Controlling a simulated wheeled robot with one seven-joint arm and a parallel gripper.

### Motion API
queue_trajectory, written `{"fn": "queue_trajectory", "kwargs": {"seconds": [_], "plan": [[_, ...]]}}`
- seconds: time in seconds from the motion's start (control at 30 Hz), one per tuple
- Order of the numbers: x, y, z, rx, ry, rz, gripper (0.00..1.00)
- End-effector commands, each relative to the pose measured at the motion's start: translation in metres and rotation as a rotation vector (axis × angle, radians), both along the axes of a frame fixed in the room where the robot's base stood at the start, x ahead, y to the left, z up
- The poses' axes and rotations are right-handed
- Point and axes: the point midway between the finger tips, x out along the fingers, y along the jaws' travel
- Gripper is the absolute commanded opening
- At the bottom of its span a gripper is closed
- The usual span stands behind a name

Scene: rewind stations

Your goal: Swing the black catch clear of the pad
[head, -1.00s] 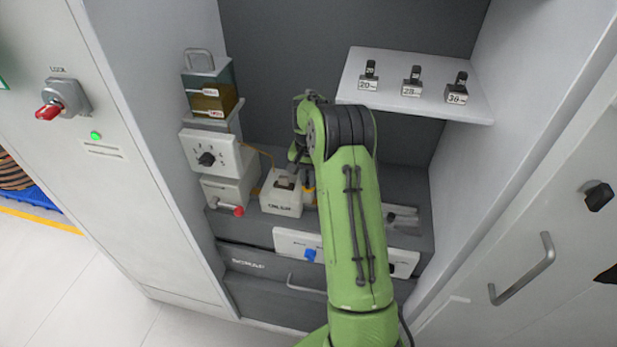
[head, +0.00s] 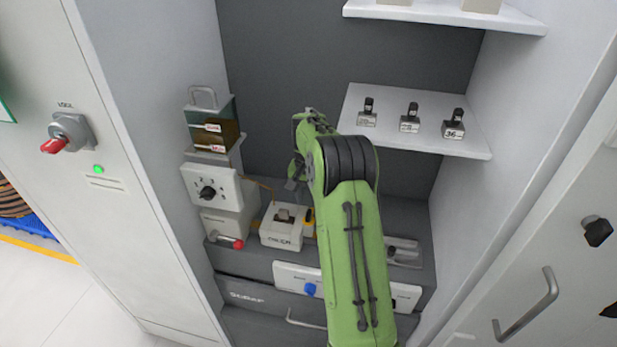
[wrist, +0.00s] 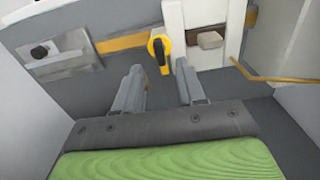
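The black catch (wrist: 161,50) shows in the wrist view as a small dark lever on a yellow rounded piece, beside a white box (wrist: 203,15). A pale tan block (wrist: 209,40), which looks like the pad, sits in that box's dark recess, right of the catch. The catch and the block appear apart. In the head view the white box (head: 281,239) stands on the grey bench with the yellow piece (head: 309,215) at its right side. My gripper (wrist: 159,78) is open and empty, its fingers short of the catch, one to each side of it. My arm partly hides it in the head view.
A white dial box (head: 214,185) and a red-handled lever (head: 237,243) stand left of the box. A shelf (head: 395,96) with several black-topped tagged pieces is at upper right. A grey plate with a black knob (wrist: 40,52) lies left in the wrist view.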

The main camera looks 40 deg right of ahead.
Motion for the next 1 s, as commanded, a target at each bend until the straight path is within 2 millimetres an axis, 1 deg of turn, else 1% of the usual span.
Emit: {"fn": "queue_trajectory", "kwargs": {"seconds": [0.03, 0.2, 0.3, 0.4, 0.53, 1.0], "plan": [[0.001, 0.0, 0.018, -0.003, -0.005, 0.0, 0.39], [0.001, 0.0, 0.066, -0.002, -0.003, 0.001, 0.39], [0.001, 0.0, 0.088, -0.002, -0.003, 0.001, 0.39], [0.0, 0.0, 0.101, -0.002, -0.001, 0.0, 0.39], [0.0, 0.0, 0.106, 0.0, 0.0, 0.001, 0.39], [0.0, 0.001, 0.106, -0.001, -0.001, 0.003, 0.39]]}}
